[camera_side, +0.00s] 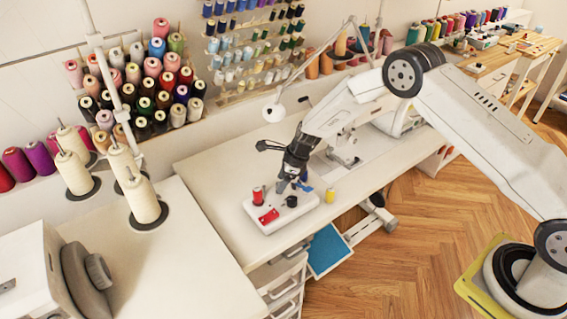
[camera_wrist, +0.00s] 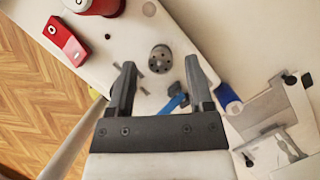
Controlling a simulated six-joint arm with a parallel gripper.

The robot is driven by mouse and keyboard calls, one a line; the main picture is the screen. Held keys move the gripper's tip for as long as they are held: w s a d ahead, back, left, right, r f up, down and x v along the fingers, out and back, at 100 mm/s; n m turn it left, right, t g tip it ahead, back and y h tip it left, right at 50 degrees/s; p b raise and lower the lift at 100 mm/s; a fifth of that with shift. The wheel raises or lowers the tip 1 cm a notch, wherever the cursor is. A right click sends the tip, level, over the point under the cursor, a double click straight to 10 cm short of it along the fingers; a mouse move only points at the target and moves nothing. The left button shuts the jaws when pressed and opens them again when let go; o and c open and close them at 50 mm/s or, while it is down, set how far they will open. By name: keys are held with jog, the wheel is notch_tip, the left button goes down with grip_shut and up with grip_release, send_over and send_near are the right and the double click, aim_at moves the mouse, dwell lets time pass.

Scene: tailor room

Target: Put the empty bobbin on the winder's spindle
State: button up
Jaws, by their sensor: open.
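A dark grey round bobbin with a ring of small holes (camera_wrist: 160,58) shows end-on in the wrist view, between and just beyond my fingertips. In the side view it appears as a small dark cylinder (camera_side: 291,201) on the white winder base (camera_side: 264,222). My gripper (camera_wrist: 160,64) is open, with one finger on each side of the bobbin in the picture and a gap to both. In the side view my gripper (camera_side: 284,186) is low over the base. A blue lever (camera_wrist: 176,103) lies close to the right finger. I cannot make out the spindle, or whether the bobbin sits on it.
A red thread spool (camera_side: 258,195) and a red block (camera_side: 268,216) are on the base's left part. A yellow spool (camera_side: 330,195) stands at the table's front edge. A blue spool (camera_wrist: 228,98) is beside my right finger. The table left of the base is clear.

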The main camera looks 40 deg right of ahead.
jog(key=v, duration=1.1)
jog(key=shift+r, duration=0.25)
jog(key=shift+s, duration=0.1)
jog(key=s+d+r+n+h, duration=0.1)
jog(key=s+r+n, duration=0.3)
jog(key=s+n, duration=0.8)
jog(key=s+d+r+n+h, duration=0.2)
jog(key=s+r+n, duration=0.2)
jog(key=s+n, duration=0.9)
jog(key=shift+s+d+h, duration=0.2)
jog(key=shift+s+h, duration=0.1)
jog(key=shift+s, duration=0.4)
